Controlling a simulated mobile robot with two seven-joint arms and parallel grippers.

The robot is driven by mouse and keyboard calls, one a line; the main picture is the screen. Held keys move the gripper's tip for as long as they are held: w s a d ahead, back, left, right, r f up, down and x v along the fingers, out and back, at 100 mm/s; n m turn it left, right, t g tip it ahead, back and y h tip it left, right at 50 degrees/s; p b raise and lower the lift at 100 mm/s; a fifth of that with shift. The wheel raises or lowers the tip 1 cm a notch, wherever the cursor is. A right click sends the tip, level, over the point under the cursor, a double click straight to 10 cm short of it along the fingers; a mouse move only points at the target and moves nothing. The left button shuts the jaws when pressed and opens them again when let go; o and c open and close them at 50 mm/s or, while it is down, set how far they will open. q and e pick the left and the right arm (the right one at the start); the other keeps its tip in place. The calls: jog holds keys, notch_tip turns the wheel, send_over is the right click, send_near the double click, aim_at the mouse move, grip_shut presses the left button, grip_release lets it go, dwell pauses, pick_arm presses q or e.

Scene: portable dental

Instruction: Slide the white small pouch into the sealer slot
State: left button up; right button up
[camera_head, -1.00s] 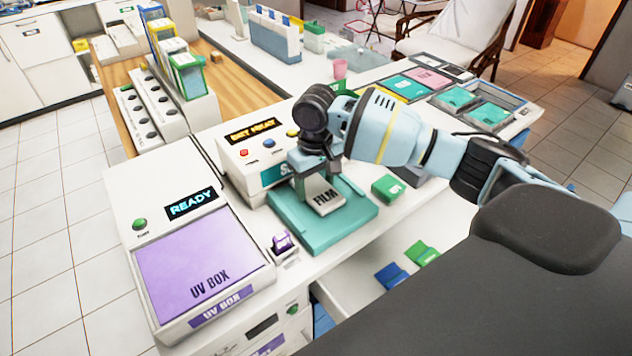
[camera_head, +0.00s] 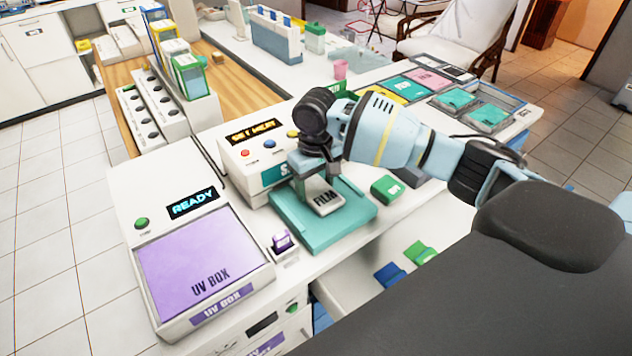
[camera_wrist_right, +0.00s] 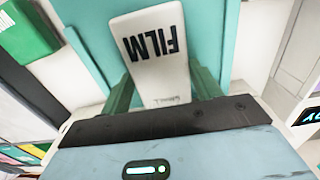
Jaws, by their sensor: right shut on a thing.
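The white small pouch (camera_head: 324,198), marked FILM, is in my right gripper (camera_head: 308,180). In the right wrist view the pouch (camera_wrist_right: 157,65) sits between the two green fingers of my right gripper (camera_wrist_right: 160,95), with its labelled end sticking out over the teal plate. The sealer (camera_head: 240,160) is a white box with a lit orange display and coloured buttons. Its teal plate (camera_head: 345,230) extends in front, under the pouch. My right gripper and wrist hide part of the sealer's front, so the slot cannot be made out. My left gripper is not in view.
A UV box (camera_head: 195,265) with a purple lid stands left of the sealer. A small purple item in a white holder (camera_head: 285,247) is close to the plate's left corner. A green packet (camera_head: 386,189) lies to the right. An open drawer (camera_head: 350,283) is below the counter.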

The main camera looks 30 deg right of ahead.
dwell(0.3)
jog(key=o, duration=1.1)
notch_tip(320, 180, up, 8)
jog(key=shift+f+p, duration=0.1)
jog(key=shift+p, duration=0.25)
